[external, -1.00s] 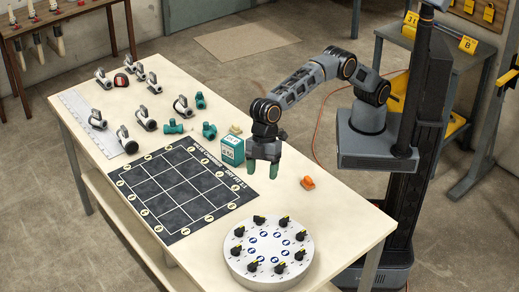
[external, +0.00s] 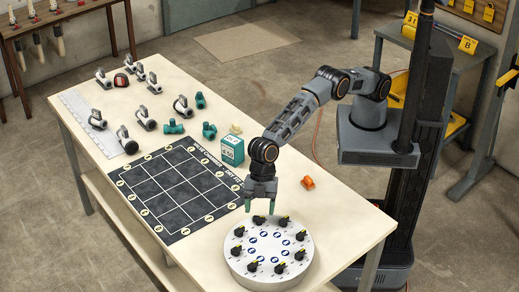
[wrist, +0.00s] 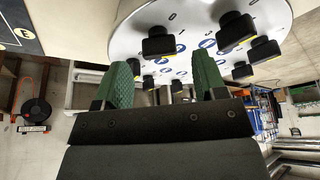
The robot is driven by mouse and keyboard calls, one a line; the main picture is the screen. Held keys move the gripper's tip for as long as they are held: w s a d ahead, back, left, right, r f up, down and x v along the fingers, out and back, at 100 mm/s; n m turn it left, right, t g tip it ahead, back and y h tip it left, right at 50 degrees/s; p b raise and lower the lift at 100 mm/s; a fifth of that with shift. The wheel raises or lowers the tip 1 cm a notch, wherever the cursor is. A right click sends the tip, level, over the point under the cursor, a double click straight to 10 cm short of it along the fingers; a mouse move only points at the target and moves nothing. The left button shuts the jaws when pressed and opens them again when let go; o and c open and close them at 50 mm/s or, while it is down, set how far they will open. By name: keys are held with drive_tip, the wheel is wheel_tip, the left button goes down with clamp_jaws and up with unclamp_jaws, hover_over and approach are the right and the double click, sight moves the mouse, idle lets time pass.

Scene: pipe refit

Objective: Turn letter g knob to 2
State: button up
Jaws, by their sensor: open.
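A round white panel (external: 237,273) lies on the table and carries a ring of several black knobs with yellow marks and blue round labels. One knob (external: 259,220) is on its far edge, just below my gripper (external: 261,207). My gripper is open and empty, with green fingertips pointing down, above the panel's far side. In the wrist view the green fingers (wrist: 154,85) are spread apart, and the panel (wrist: 130,28) fills the upper part with several knobs (wrist: 160,42). I cannot read which knob is letter g.
A black grid mat (external: 180,190) lies left of the panel. A teal box (external: 232,151) stands behind the gripper, and an orange item (external: 307,183) lies to the right. Grey and teal pipe fittings (external: 173,126) sit at the far end. The table right of the panel is clear.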

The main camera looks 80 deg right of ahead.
sight(259, 220)
drive_tip(key=shift+x, duration=1.25)
drive_tip(key=shift+c, duration=0.4)
drive_tip(key=c, duration=0.8)
drive_tip(key=shift+c, duration=0.2)
